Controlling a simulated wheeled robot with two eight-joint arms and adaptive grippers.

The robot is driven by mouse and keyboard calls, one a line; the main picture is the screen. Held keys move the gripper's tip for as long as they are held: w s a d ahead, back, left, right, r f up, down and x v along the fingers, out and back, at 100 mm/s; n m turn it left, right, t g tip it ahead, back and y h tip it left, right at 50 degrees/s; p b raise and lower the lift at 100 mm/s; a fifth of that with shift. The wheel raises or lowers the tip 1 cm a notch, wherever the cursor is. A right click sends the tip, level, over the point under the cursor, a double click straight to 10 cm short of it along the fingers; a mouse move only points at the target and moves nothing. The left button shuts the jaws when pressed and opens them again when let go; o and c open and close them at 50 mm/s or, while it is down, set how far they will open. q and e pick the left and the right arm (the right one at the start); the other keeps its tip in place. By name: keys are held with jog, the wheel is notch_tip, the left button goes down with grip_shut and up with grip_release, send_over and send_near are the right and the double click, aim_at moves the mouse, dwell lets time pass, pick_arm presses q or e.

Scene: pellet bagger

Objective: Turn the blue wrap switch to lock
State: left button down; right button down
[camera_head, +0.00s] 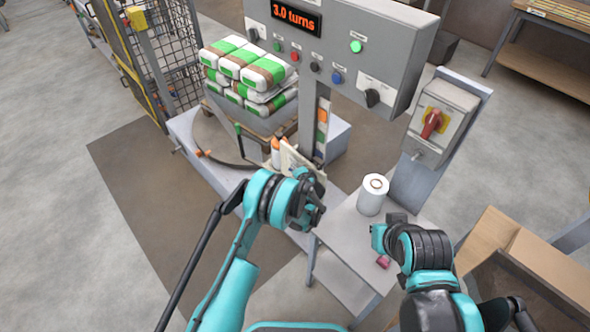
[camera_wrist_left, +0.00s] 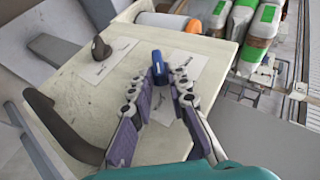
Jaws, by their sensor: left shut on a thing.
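The blue wrap switch (camera_wrist_left: 158,64) stands on a cream panel (camera_wrist_left: 100,105) in the left wrist view, on a white label too small to read. My left gripper (camera_wrist_left: 163,78) is shut on the switch, with a fingertip at each side of it. In the head view the panel (camera_head: 290,160) shows edge-on beside the pallet wrapper, and my left wrist hides the switch and most of the gripper. My right gripper (camera_head: 379,240) hangs over the small grey table; its fingers are too small and turned away to read.
A white film roll (camera_head: 372,195) and a small pink item (camera_head: 383,262) are by my right gripper.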

pick_arm(q)
jog(key=shift+f+t+y, duration=0.2)
jog(key=shift+t+y, duration=0.2)
jog(key=shift+a, duration=0.1)
dwell(0.3)
jog(key=c, duration=1.6)
grip_release()
jog(key=shift+c, duration=0.2)
jog(key=shift+o, duration=0.3)
jog(key=shift+w+f, duration=0.15)
jog(key=shift+w, duration=0.05)
jog(key=shift+s, duration=0.1)
